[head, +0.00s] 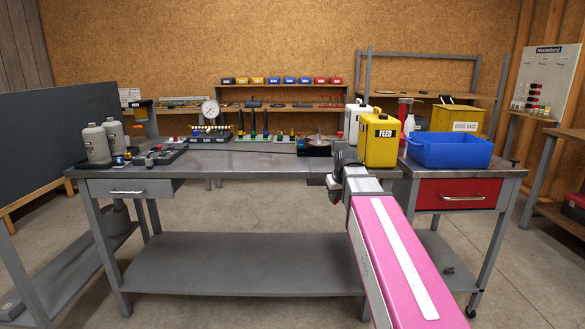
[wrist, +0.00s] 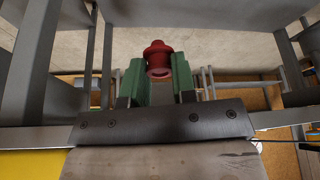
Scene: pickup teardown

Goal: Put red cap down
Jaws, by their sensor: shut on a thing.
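The red cap (wrist: 158,58) shows in the wrist view between the two green fingers of my gripper (wrist: 162,74). It is a small round piece with a stepped, flanged shape. My gripper is shut on it, and its end sticks out past the fingertips. In the head view my pink arm reaches to the front edge of the workbench (head: 250,162), right of the middle. My wrist is beside the yellow FEED container (head: 380,142). The fingers and the held cap cannot be made out clearly there.
A blue bin (head: 450,152) stands at the bench's right, before a yellow box (head: 458,118). Grey bottles (head: 95,143) stand at the left. Tools and a dial gauge (head: 210,110) line the back. The bench's front middle is bare.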

